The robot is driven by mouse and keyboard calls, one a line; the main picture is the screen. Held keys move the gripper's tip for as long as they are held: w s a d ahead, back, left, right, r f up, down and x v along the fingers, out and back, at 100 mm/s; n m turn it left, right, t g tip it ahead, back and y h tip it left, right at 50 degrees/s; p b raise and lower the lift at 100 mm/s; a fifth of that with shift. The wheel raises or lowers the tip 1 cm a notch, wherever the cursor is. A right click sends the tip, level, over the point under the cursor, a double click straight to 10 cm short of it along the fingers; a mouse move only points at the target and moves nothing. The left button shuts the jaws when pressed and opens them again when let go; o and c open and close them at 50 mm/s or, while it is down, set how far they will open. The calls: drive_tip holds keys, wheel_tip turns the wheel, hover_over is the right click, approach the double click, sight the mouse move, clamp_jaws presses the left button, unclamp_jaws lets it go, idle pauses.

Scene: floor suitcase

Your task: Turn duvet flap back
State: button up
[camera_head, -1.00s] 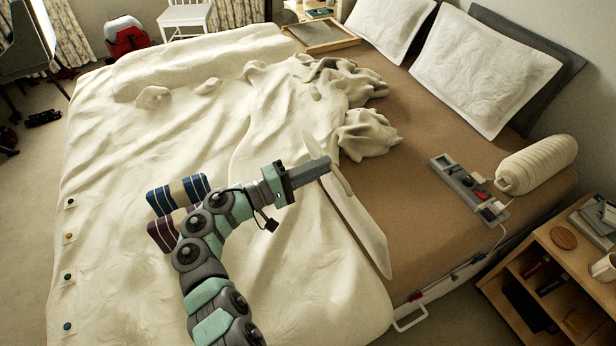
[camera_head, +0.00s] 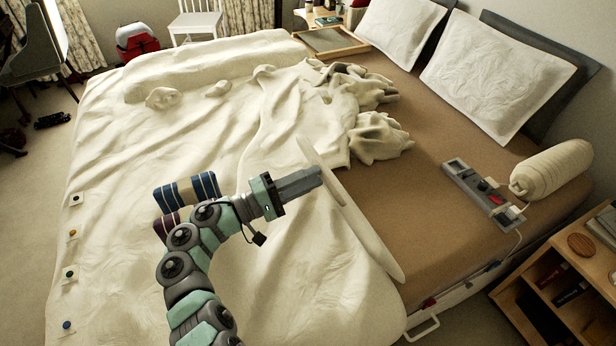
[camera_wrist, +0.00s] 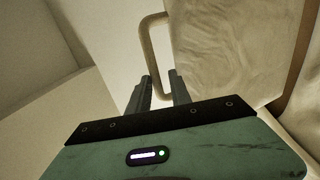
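The cream duvet (camera_head: 215,130) covers the left and middle of the bed. Its flap (camera_head: 368,232) is a long, stiff-looking pale edge seen nearly edge-on, standing up along the brown sheet. My gripper (camera_head: 318,176) is at the upper part of this flap. In the wrist view, the flap's pale textured face (camera_wrist: 235,45) has a tan loop handle (camera_wrist: 147,45) at its side. The two dark fingers of my gripper (camera_wrist: 160,82) are close together with the lower end of the handle between them. The exact contact is hard to see.
Bunched duvet (camera_head: 378,135) lies beyond the gripper. Striped folded cloths (camera_head: 185,192) lie beside my arm. A white bed-side handle (camera_head: 422,328) sticks out at the near edge.

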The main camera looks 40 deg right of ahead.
drive_tip(key=o, duration=0.3)
drive_tip(key=shift+d, duration=0.1)
